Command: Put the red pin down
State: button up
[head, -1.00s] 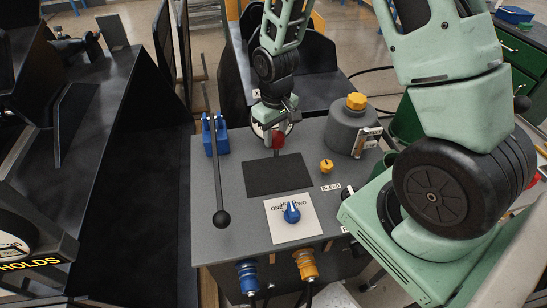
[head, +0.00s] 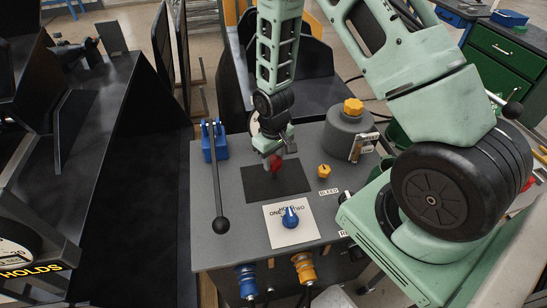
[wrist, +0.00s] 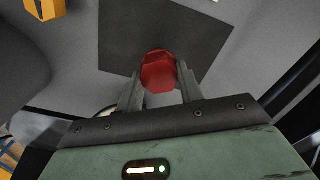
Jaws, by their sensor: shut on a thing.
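The red pin (head: 276,161) is between the fingers of my gripper (head: 274,158), over the dark square mat (head: 290,187) on the grey console top. In the wrist view the red head of the pin (wrist: 158,71) sits between the two fingertips (wrist: 160,88), with the dark mat (wrist: 200,35) beyond it. My gripper is shut on the pin. The lower part of the pin is hidden, so I cannot tell whether it touches the mat.
A blue selector knob (head: 290,217) on a white plate is in front of the mat. A yellow bleed knob (head: 324,171) and a grey capped reservoir (head: 349,134) stand to the right. A black lever (head: 219,190) with a blue bracket (head: 213,142) is on the left.

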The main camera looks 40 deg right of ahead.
jog(key=o, duration=1.1)
jog(key=shift+f, duration=0.1)
notch_tip(320, 180, up, 11)
jog(key=b, duration=0.2)
jog(key=s+a+r+n, duration=0.3)
jog(key=s+a+r, duration=0.5)
jog(key=a, duration=0.4)
jog(key=s+a+r+n, duration=0.1)
jog(key=s+a, duration=0.1)
jog(key=s, duration=0.2)
jog(key=s+a+r+n, duration=0.1)
jog(key=s+a+r, duration=0.1)
jog(key=s, duration=0.3)
jog(key=s+a+r+n, duration=0.1)
jog(key=s+a+r, duration=0.1)
jog(key=s, duration=0.2)
jog(key=shift+s+a+y, duration=0.15)
jog(key=shift+a+y, duration=0.15)
jog(key=shift+s, duration=0.1)
